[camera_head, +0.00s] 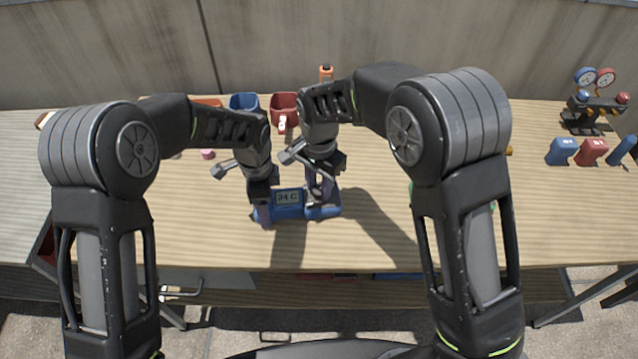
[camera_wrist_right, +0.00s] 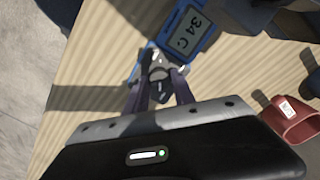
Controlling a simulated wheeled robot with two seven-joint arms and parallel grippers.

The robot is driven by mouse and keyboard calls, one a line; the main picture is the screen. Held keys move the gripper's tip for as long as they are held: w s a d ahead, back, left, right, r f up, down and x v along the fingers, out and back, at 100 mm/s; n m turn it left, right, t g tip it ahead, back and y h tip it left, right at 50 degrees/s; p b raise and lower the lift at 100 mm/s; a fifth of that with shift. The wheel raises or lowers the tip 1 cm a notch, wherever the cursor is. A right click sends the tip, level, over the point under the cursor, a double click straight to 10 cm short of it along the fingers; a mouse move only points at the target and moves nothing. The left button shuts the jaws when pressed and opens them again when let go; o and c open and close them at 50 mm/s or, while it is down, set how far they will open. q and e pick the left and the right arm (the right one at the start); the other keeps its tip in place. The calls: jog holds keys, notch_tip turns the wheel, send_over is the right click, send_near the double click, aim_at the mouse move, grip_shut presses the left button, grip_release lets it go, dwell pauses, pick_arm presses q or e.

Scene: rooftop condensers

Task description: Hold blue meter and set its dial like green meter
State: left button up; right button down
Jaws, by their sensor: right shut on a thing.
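The blue meter (camera_head: 290,199) lies on the wooden table, with "34 C" on its display. It also shows in the right wrist view (camera_wrist_right: 205,28). My right gripper (camera_head: 320,192) is at the meter's right part, shut on its dial (camera_wrist_right: 158,66), a dark and grey knob between the fingers (camera_wrist_right: 160,88). The fingers hide much of the dial. My left gripper (camera_head: 263,207) is at the meter's left end; its fingers overlap the body, and I cannot tell if they are shut. Only green edges (camera_head: 411,187) show behind my right arm, perhaps the green meter; its display is hidden.
A blue bin (camera_head: 244,102) and a red bin (camera_head: 284,106) stand at the back. The table front is mostly clear.

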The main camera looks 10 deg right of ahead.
aim_at(319, 189)
jog(key=c, duration=1.1)
grip_release()
jog(key=shift+o, duration=0.2)
jog(key=shift+r, duration=0.1)
notch_tip(319, 189, up, 12)
pick_arm(q)
jog(key=o, duration=1.9)
jog(key=shift+o, duration=0.2)
